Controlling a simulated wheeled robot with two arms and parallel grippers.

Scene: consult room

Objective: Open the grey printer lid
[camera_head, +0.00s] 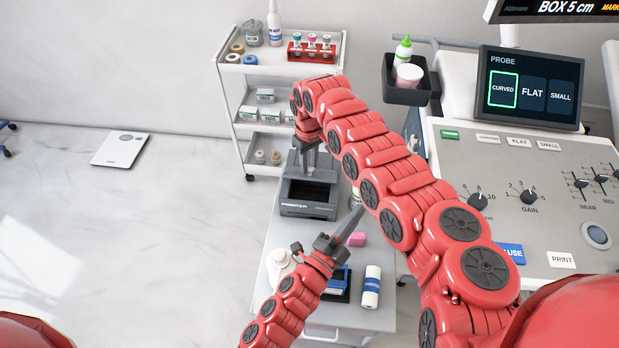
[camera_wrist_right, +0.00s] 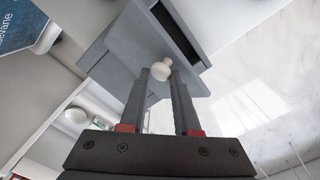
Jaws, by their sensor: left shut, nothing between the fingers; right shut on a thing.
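The grey printer (camera_head: 308,210) stands on the cart below my right arm. Its top shows a dark open cavity, and the grey lid (camera_head: 323,163) stands raised at the back. My right gripper (camera_head: 309,166) reaches down at the lid. In the right wrist view, the right gripper's fingers (camera_wrist_right: 161,75) are on both sides of the pale round knob (camera_wrist_right: 161,69) on the grey lid (camera_wrist_right: 130,55), closed on it. My left gripper (camera_head: 352,223) is shut and empty, in front of and to the right of the printer.
On the cart top (camera_head: 318,318) are a white bottle (camera_head: 371,287), a pink block (camera_head: 356,239) and a white round container (camera_head: 281,262). A shelf trolley (camera_head: 246,115) stands behind. The ultrasound console (camera_head: 540,200) borders the right. The floor at left is open, with a scale (camera_head: 120,149).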

